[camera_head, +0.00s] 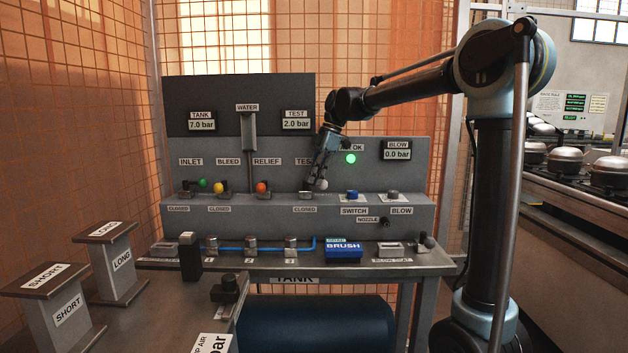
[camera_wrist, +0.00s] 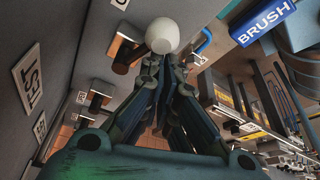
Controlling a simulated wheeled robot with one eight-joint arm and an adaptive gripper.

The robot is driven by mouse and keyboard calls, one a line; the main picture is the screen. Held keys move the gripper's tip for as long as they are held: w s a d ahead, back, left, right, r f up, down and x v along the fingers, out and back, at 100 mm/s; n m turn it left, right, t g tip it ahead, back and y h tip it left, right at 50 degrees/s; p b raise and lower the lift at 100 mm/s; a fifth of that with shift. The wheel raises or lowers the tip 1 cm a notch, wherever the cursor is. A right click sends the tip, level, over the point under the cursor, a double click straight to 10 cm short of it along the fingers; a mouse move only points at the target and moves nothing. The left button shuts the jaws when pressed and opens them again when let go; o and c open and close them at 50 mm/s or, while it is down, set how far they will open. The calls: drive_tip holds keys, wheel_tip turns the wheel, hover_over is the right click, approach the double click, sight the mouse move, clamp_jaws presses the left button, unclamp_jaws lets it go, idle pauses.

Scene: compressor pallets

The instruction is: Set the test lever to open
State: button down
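The test lever has a white ball knob (camera_head: 322,185) and sits below the TEST label (camera_head: 303,162) on the grey panel. A CLOSED plate (camera_head: 305,209) is below it. In the wrist view the white knob (camera_wrist: 162,36) is just beyond my fingertips, with its dark stem (camera_wrist: 126,55) running left to the panel. My gripper (camera_head: 318,180) points down at the lever. In the wrist view my gripper's fingers (camera_wrist: 161,62) come together at the tips, with nothing visible between them. I cannot tell whether they touch the knob.
Inlet (camera_head: 203,183), bleed (camera_head: 219,187) and relief (camera_head: 261,188) levers stand left of the test lever. A blue switch (camera_head: 352,195) and blow button (camera_head: 393,195) are right. A blue brush box (camera_head: 343,248) lies on the bench below. A green lamp (camera_head: 351,159) is lit.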

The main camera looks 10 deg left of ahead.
drive_tip(key=shift+w+d, duration=0.3)
drive_tip(key=shift+w, duration=0.15)
idle(0.5)
